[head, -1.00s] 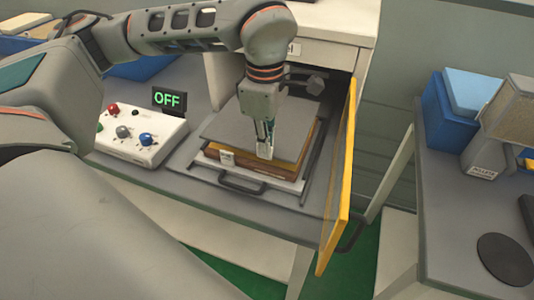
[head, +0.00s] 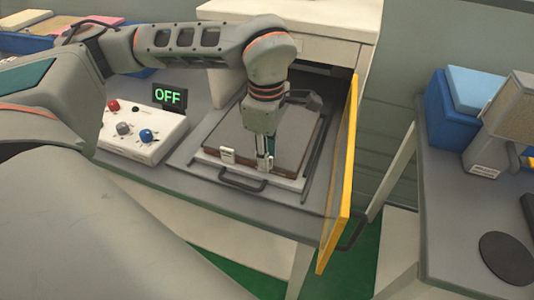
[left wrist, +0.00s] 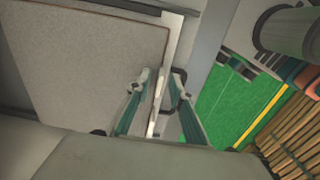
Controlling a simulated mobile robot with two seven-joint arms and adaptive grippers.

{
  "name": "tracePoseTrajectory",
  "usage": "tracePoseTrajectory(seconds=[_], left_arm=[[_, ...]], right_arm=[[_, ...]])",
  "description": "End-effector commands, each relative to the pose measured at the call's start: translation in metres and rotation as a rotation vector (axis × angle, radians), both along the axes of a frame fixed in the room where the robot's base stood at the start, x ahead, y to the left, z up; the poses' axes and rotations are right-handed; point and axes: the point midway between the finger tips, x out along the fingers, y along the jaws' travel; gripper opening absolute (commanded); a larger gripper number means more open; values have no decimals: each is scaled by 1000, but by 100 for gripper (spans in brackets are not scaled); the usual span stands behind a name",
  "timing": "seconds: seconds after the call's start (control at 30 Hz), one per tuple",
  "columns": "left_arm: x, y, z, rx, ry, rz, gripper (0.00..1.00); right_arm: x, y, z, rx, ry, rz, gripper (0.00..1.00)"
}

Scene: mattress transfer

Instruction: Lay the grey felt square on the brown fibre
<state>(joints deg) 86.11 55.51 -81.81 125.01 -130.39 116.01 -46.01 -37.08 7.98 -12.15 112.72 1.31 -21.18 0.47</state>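The grey felt square (head: 235,128) lies flat on the stack in the open drawer-like tray. It fills the left part of the left wrist view (left wrist: 75,65), with a thin brown edge along its side. The brown fibre is mostly hidden beneath it; a brown strip (head: 245,167) shows at the front. My left gripper (head: 264,163) points down at the front edge of the stack. In the left wrist view its fingers (left wrist: 160,78) stand apart on either side of that edge, with a gap between them. My right gripper is not in view.
A yellow-edged panel (head: 342,175) stands upright right of the tray. A black handle (head: 242,180) is in front. The right table (head: 440,230) holds a blue bin (head: 448,120).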

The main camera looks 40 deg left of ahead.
Motion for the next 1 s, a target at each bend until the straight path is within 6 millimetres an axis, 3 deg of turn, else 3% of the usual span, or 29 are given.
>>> tracePoseTrajectory(seconds=[0.27, 0.7, 1.0], left_arm=[[1, 0, 8, 0, -3, 0, 22], [0, 0, 91, 0, -5, 1, 22], [-1, 0, 121, 0, -1, 0, 22]], right_arm=[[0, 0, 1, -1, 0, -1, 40], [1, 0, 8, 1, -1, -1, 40], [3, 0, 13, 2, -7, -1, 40]])
